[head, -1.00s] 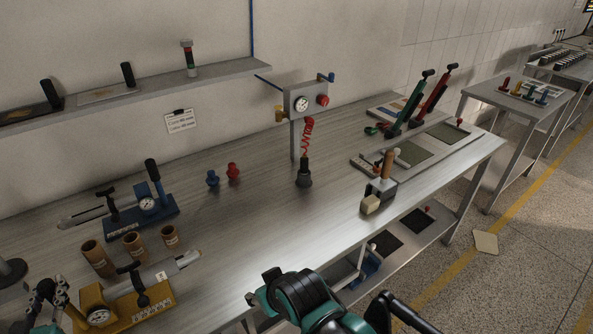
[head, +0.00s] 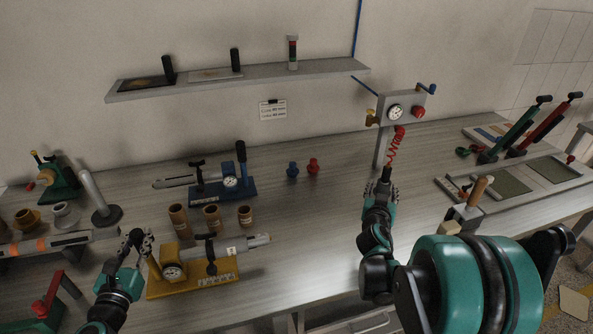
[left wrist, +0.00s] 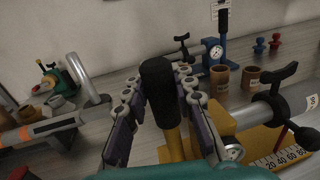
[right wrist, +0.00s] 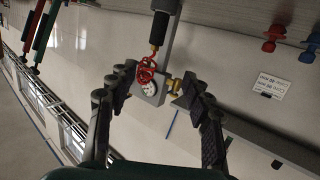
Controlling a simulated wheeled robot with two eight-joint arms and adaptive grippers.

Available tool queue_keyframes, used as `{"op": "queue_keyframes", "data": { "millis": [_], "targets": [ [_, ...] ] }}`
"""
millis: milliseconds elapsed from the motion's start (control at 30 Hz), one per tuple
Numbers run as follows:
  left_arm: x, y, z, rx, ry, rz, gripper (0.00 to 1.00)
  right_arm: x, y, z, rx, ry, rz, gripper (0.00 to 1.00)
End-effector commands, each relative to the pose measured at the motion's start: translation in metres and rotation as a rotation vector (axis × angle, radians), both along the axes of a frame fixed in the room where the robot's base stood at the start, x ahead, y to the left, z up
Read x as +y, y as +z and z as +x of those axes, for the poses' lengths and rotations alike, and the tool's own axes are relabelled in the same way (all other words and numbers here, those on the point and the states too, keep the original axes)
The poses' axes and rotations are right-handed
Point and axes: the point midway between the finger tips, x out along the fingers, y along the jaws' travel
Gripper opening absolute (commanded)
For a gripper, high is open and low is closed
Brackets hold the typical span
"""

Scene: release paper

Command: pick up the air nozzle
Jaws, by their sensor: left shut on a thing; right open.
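The air nozzle (head: 386,173) is a dark upright piece below a red coiled hose (head: 396,143). In the head view its lower part is hidden by my right gripper (head: 380,192). In the right wrist view the nozzle (right wrist: 158,30) is dark, with the coil leading from it, and lies beyond the spread fingers of my right gripper (right wrist: 150,92); I see no contact. My left gripper (head: 138,240) is shut on the black-topped handle (left wrist: 158,80) of the yellow fixture (head: 205,282), at the left of the table.
The gauge box (head: 400,107) stands on a post behind the nozzle. A wooden-handled tool (head: 478,192) stands to the right of my right gripper. A blue fixture (head: 225,187), brown cups (head: 211,217) and small red and blue pieces (head: 313,166) lie between my arms. A shelf (head: 240,79) runs above.

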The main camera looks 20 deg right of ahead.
Motion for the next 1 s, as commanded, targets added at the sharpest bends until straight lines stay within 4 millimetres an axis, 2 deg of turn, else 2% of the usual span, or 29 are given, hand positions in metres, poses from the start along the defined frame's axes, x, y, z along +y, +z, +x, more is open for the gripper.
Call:
{"op": "queue_keyframes", "data": {
  "millis": [100, 333, 467, 733, 1000],
  "targets": [
    [0.000, 0.000, 0.000, 0.000, 0.000, 0.000, 0.00, -0.021, -0.015, 0.012, -0.053, 0.003, -0.026, 0.50],
    [0.000, 0.000, 0.000, 0.000, 0.000, 0.000, 0.00, -0.038, -0.036, 0.022, -0.104, 0.024, -0.048, 0.50],
    [0.000, 0.000, 0.000, 0.000, 0.000, 0.000, 0.00, -0.044, -0.040, 0.029, -0.111, 0.028, -0.051, 0.50],
    [0.000, 0.000, 0.000, 0.000, 0.000, 0.000, 0.00, -0.070, -0.043, 0.068, -0.111, 0.029, -0.051, 0.50],
    [0.000, 0.000, 0.000, 0.000, 0.000, 0.000, 0.00, -0.081, -0.044, 0.089, -0.111, 0.029, -0.051, 0.50]
  ]
}}
